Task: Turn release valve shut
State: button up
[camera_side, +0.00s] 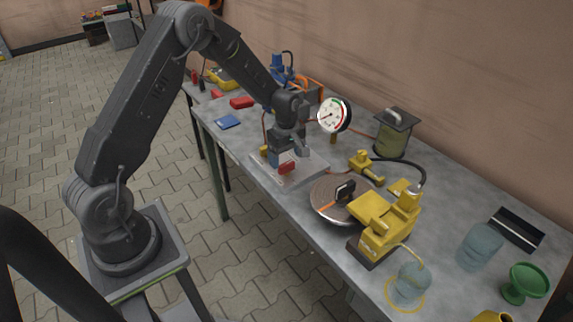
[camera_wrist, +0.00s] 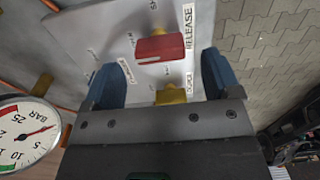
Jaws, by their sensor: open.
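The release valve's red handle (camera_side: 287,168) sits on a pale metal plate (camera_side: 312,176) on the workbench. In the wrist view the red handle (camera_wrist: 160,48) lies crosswise, with a brass piece above it and the printed word RELEASE at its right. Another brass piece (camera_wrist: 170,94) shows between the fingers. My gripper (camera_side: 279,157) points down over the plate, close to the handle. In the wrist view my gripper (camera_wrist: 160,75) is open, with blue fingers left and right. The handle lies just ahead of the fingertips; I cannot tell whether they touch it.
A round pressure gauge (camera_side: 334,115) stands just behind the plate; it also shows in the wrist view (camera_wrist: 25,130). Red blocks lie at the left.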

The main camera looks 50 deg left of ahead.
aim_at(286, 164)
jog(key=shift+f, duration=1.8)
jog(key=shift+c, duration=0.5)
jog(key=c, duration=0.8)
